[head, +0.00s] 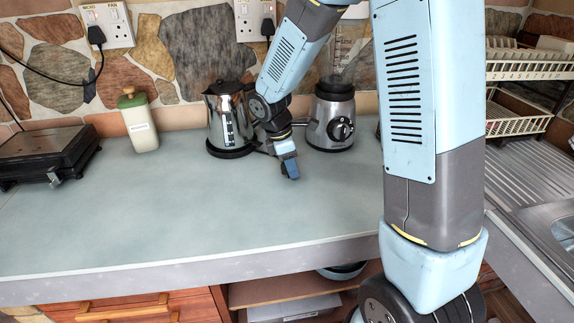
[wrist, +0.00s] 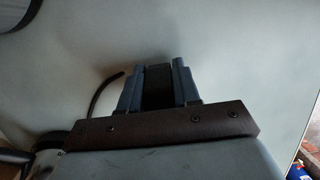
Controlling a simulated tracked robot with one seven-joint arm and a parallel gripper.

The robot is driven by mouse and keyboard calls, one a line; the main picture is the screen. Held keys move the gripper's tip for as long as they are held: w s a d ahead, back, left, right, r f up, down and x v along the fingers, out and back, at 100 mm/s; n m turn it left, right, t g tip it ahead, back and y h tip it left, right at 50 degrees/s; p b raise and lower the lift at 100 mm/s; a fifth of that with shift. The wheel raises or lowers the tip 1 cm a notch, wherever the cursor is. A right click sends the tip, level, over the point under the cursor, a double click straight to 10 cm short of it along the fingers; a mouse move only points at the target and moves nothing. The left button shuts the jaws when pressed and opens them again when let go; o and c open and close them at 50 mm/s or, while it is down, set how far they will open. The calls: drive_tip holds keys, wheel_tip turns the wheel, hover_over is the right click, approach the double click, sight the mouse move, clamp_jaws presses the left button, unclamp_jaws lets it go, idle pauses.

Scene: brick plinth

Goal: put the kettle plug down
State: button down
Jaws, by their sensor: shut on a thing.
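My gripper (head: 290,170) points down low over the counter, in front of the kettle and the blender. In the wrist view its two blue-grey fingers (wrist: 157,88) are closed on a dark block, the kettle plug (wrist: 157,84). A thin black cord (wrist: 103,92) curves away to the left of the fingers. I cannot tell whether the plug touches the counter. The shiny metal kettle (head: 228,118) stands upright on its black base, left of my gripper.
The blender (head: 332,122) stands behind and right of my gripper. A cream bottle (head: 138,122) and a black appliance (head: 45,153) stand at left. Another black plug (head: 97,36) is in the left wall socket (head: 117,27).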

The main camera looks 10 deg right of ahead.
drive_tip(key=shift+f, duration=0.45)
drive_tip(key=c, duration=0.8)
unclamp_jaws()
drive_tip(key=v, duration=1.3)
drive_tip(key=s+d+r+m+t+y, duration=0.1)
drive_tip(key=s+d+r+m+t, duration=0.1)
drive_tip(key=s+m, duration=0.4)
drive_tip(key=s+d+r+m+t+y, duration=0.1)
drive_tip(key=s+d+r+m, duration=0.4)
drive_tip(key=s+d+m, duration=0.1)
drive_tip(key=s+d+r+m+t+y, duration=0.1)
drive_tip(key=s+d+r+m, duration=0.3)
drive_tip(key=s, duration=0.5)
drive_tip(key=shift+s+d+r+m+t, duration=0.15)
drive_tip(key=shift+s+d+m+t, duration=0.2)
drive_tip(key=shift+d+m+t, duration=0.55)
